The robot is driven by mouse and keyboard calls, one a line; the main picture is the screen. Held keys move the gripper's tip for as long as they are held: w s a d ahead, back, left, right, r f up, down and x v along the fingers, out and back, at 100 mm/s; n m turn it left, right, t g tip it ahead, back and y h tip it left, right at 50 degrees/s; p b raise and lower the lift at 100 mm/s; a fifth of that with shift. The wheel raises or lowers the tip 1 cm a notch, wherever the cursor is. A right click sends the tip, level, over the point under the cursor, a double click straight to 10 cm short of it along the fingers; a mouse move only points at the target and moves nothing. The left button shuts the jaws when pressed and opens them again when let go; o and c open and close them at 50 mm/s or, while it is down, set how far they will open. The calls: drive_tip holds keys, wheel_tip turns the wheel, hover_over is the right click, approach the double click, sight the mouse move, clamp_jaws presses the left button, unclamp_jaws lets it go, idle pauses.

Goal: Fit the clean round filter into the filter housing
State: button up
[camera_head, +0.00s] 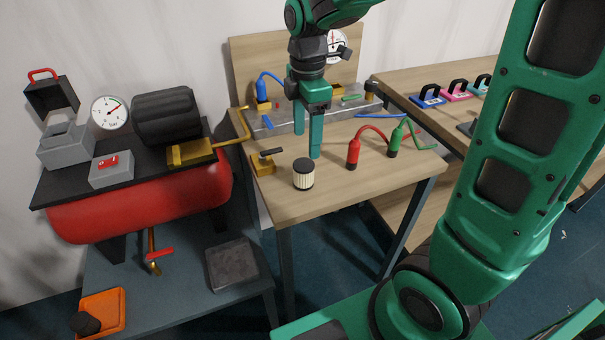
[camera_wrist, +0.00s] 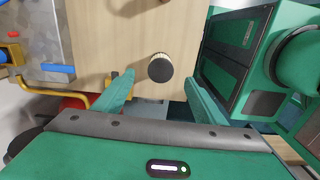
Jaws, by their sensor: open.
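The clean round filter (camera_head: 303,180), a cream pleated cylinder with a black top, stands upright near the front of the wooden table. My gripper (camera_head: 307,145) is open and empty, pointing down just above and behind it in the head view. In the wrist view the filter (camera_wrist: 160,68) shows between and just beyond my two fingertips (camera_wrist: 158,79), touching neither. What looks like the filter housing (camera_head: 65,147) is a grey box on the black top of the red compressor at left. A black cover with a red handle (camera_head: 52,96) is raised above it. The inside of the housing is not clear.
A brass fitting (camera_head: 262,165) stands left of the filter. A dark, round object (camera_head: 86,322) lies in an orange tray (camera_head: 118,303) at lower left. A yellow pipe (camera_head: 232,143) crosses between compressor and table.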

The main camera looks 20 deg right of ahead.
sight(304, 164)
wheel_tip(304, 164, down, 4)
drive_tip(key=shift+f, duration=0.1)
drive_tip(key=shift+s+a+f, duration=0.1)
drive_tip(key=shift+a+f, duration=0.1)
drive_tip(key=shift+f, duration=1.1)
drive_tip(key=shift+a+f, duration=0.15)
drive_tip(key=shift+f, duration=1.15)
drive_tip(key=c, duration=1.2)
